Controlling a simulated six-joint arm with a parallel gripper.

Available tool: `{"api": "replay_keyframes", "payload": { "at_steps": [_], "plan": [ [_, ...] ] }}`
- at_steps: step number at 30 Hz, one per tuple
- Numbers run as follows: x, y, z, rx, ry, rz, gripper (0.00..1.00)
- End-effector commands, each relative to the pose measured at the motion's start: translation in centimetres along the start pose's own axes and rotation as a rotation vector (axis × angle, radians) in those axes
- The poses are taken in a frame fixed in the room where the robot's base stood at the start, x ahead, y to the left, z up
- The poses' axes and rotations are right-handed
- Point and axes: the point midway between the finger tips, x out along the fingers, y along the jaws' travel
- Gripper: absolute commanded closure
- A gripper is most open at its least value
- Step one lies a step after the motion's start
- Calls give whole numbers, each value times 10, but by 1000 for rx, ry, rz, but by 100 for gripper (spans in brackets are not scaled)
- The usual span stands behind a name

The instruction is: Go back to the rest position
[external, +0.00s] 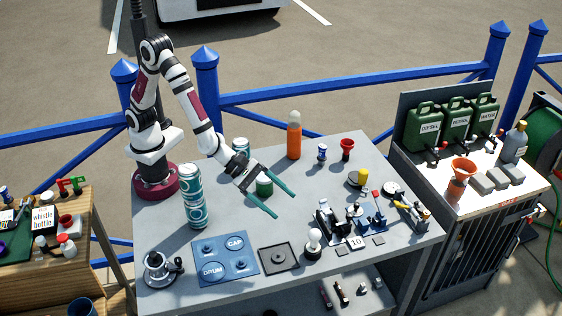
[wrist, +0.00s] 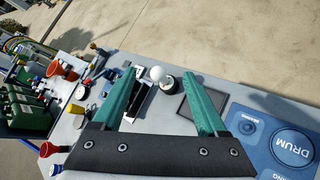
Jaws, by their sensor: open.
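My gripper (external: 284,205) is open and hangs above the middle of the grey table (external: 330,180), its two green fingers spread and pointing to the lower right. In the wrist view my gripper (wrist: 157,78) has nothing between its fingers. A white-knobbed piece with a dark base (external: 313,243) stands beyond the fingertips; its white ball (wrist: 157,73) also shows in the wrist view. A dark green cylinder (external: 264,187) stands beside the fingers in the external view. My arm is bent, reaching out over the table from its base at the left.
Teal-and-white cans (external: 194,195) stand stacked near my base, with another can (external: 241,147) behind. An orange bottle (external: 294,137) stands at the back. A blue plate (external: 222,258) and dark square plate (external: 279,257) lie in front. Small fittings (external: 370,210) crowd the right side.

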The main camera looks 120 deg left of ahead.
Motion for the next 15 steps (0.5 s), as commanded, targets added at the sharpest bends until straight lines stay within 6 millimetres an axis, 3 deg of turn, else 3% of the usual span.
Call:
{"api": "replay_keyframes", "payload": {
  "at_steps": [1,2,3,6,9,15],
  "plan": [
    [-34,12,17,279,-21,-43,25],
    [-55,16,21,488,-28,-79,25],
    [-82,20,23,757,-38,-118,25],
    [-143,29,12,1341,-60,-193,25],
    [-190,36,-8,1808,-70,-258,25],
    [-261,49,-56,2508,-68,-407,25]
  ]
}}
